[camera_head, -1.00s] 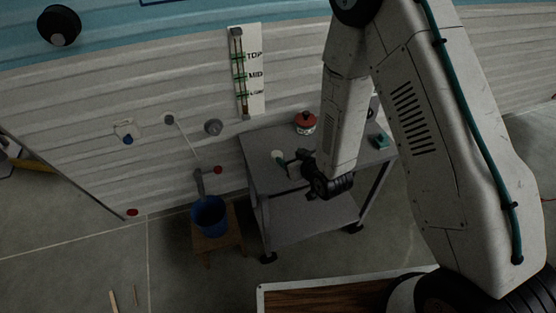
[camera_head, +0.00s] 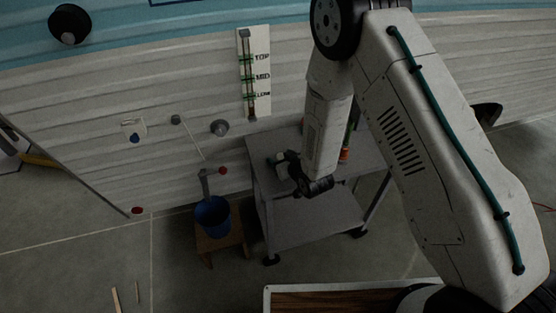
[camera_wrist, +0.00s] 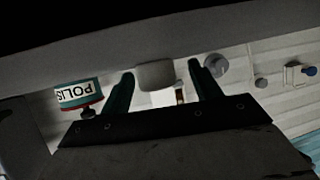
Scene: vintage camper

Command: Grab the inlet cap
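A pale, rounded cap-like piece (camera_wrist: 156,75) shows in the wrist view between and just beyond the fingers of my gripper (camera_wrist: 163,82). I take it for the inlet cap, though no marking confirms this. The two dark teal fingers stand apart, with a visible gap to either side of the piece. In the head view a small white piece (camera_head: 281,158) sits on the grey cart's left part, right at my gripper (camera_head: 284,165). Contact cannot be told there, as the gripper is small and dark.
A tin with "POLIS" lettering (camera_wrist: 78,94) stands close beside one finger. The grey cart (camera_head: 262,146) stands against the ribbed camper wall, which bears a round grey fitting (camera_head: 219,127) and a level gauge (camera_head: 254,75). A blue bucket (camera_head: 212,215) rests on a wooden stool (camera_head: 233,238).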

